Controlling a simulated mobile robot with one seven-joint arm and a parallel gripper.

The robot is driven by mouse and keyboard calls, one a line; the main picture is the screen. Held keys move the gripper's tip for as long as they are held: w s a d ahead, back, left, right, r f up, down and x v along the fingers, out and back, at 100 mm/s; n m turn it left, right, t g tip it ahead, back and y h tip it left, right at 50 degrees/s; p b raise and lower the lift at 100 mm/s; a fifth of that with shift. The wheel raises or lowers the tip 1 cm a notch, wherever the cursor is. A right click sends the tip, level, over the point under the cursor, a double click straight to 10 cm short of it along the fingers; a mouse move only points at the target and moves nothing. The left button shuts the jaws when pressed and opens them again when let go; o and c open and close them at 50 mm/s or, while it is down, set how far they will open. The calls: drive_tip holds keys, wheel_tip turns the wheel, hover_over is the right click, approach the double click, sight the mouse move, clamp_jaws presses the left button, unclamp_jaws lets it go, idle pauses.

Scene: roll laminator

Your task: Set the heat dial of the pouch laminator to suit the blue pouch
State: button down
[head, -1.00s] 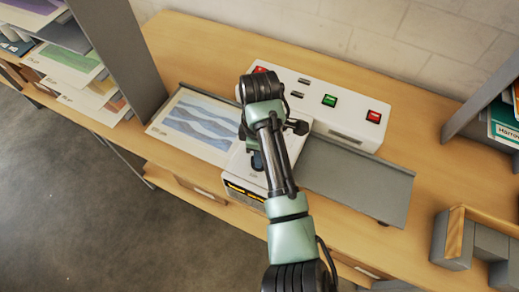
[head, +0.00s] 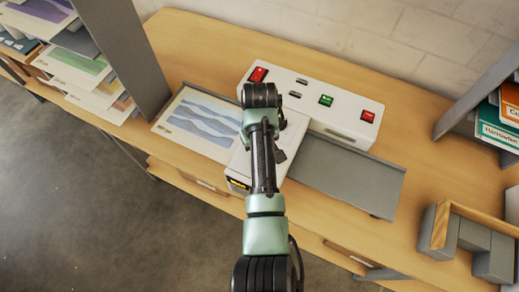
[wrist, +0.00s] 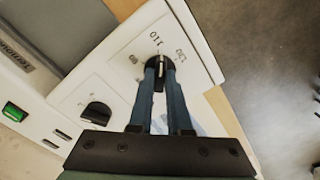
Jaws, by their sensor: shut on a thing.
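The white pouch laminator (head: 322,100) stands on the bench, with a sheet showing blue waves (head: 202,118) lying at its left on the grey feed tray. In the wrist view, my gripper (wrist: 158,74) is shut on a black dial (wrist: 159,60) on the white panel. Printed numbers surround this dial; one looks like 110, the others are hard to read. A second black dial (wrist: 97,114) sits apart from my fingers, with small marks around it. In the head view, my arm hides both dials and the fingertips.
The laminator carries a green button (head: 326,100) and red buttons (head: 367,116). A grey tray (head: 345,178) extends to its right. A rack of prints (head: 75,65) stands at left behind a grey upright. A grey holder with a wooden edge (head: 470,240) sits at front right.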

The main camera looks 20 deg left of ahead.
drive_tip(key=m+p, duration=0.1)
drive_tip(key=m, duration=0.4)
drive_tip(key=shift+w+r+m+p, duration=0.1)
drive_tip(key=shift+r+m+p, duration=0.05)
drive_tip(key=shift+m+p, duration=0.55)
drive_tip(key=shift+m, duration=1.7)
drive_tip(key=c, duration=0.9)
unclamp_jaws()
drive_tip(key=shift+o, duration=0.2)
wheel_tip(320, 180, up, 13)
drive_tip(key=shift+p, duration=0.4)
